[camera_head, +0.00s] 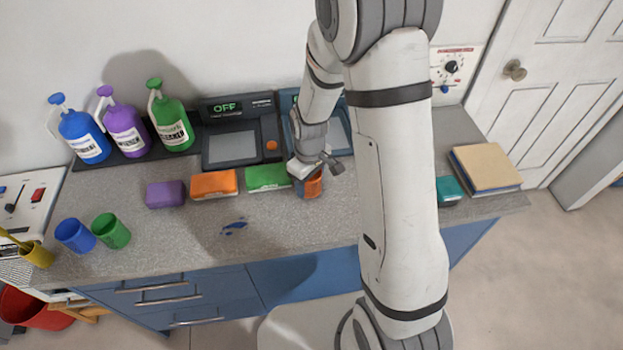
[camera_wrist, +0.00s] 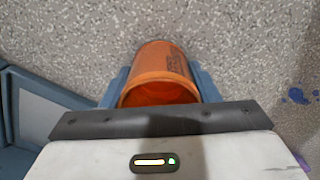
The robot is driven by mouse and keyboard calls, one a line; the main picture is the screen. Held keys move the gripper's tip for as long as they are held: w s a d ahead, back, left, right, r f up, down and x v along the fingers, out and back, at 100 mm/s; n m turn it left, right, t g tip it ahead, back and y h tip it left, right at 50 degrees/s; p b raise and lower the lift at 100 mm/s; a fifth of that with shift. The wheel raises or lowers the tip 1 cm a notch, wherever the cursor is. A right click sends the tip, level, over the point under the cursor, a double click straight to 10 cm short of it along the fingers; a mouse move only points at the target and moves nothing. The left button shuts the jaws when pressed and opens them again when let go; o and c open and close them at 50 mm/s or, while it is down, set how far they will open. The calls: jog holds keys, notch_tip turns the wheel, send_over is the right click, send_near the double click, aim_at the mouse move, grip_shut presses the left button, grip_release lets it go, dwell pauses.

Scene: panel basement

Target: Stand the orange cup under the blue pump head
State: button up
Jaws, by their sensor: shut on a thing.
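The orange cup (camera_head: 313,187) is at the counter's front right of centre, partly hidden by my gripper (camera_head: 318,166). In the wrist view the orange cup (camera_wrist: 160,70) lies between the blue fingers of my gripper (camera_wrist: 160,85), which is shut on it. I cannot tell whether the cup touches the counter. The blue pump head (camera_head: 57,98) tops a blue bottle (camera_head: 84,137) at the back left, first in a row of three. The space in front of that bottle holds no cup.
Purple (camera_head: 123,130) and green (camera_head: 171,121) pump bottles stand beside it. Purple (camera_head: 166,194), orange (camera_head: 214,184) and green (camera_head: 267,177) blocks line the counter. Blue (camera_head: 75,235) and green (camera_head: 112,230) cups stand at front left. A blue spill (camera_head: 235,227) marks the counter.

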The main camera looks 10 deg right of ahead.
jog(key=shift+f, duration=0.2)
jog(key=o, duration=1)
jog(key=shift+r, duration=0.2)
